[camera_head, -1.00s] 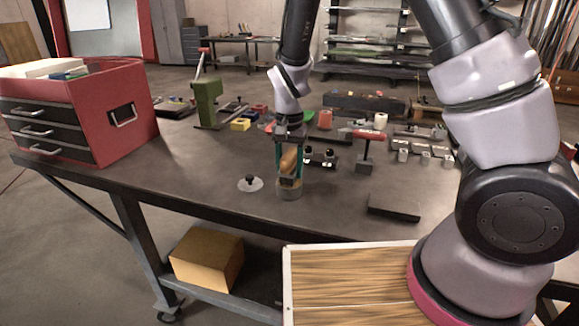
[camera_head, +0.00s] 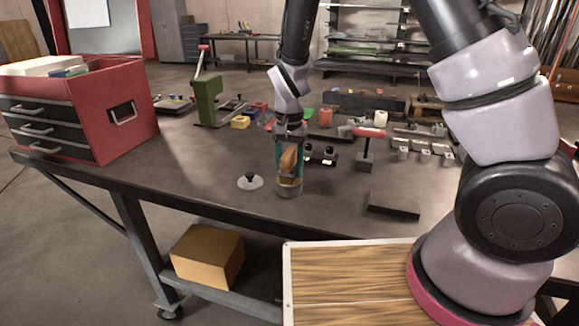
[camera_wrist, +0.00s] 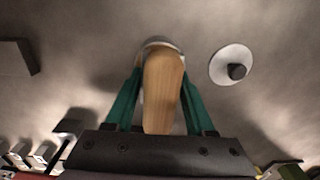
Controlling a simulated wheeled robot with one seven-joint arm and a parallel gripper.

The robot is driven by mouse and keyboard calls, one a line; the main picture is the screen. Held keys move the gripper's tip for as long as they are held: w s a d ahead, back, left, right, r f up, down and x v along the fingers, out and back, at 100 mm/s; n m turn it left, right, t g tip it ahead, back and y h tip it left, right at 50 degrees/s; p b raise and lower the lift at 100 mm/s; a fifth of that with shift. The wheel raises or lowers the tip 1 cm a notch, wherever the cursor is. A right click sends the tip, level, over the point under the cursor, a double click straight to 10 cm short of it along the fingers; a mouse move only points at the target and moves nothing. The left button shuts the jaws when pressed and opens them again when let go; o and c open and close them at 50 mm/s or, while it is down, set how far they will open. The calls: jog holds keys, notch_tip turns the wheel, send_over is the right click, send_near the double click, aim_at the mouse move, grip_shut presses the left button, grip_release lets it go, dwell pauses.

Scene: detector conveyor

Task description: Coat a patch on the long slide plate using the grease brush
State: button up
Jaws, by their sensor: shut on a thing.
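The grease brush shows as a wooden handle (camera_head: 288,162), also in the wrist view (camera_wrist: 163,105). My gripper (camera_head: 289,158) is shut on this handle with its green fingers either side. The brush stands roughly upright at a grey metal pot (camera_head: 289,190); its lower end and bristles are hidden in or behind the pot. The pot's rim peeks out past the handle in the wrist view (camera_wrist: 158,42). I cannot tell for certain which piece is the long slide plate; a dark flat block (camera_head: 393,206) lies to the right, near the bench's front edge.
A round pale lid with a black knob (camera_head: 250,181) lies left of the pot. A red-handled tool on a stand (camera_head: 367,150) and small metal blocks (camera_head: 425,151) stand to the right. A green press (camera_head: 208,102) and red drawer chest (camera_head: 130,90) are left. The front-left bench is clear.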

aim_at(289, 151)
dwell(0.4)
jog(key=shift+r, duration=3.5)
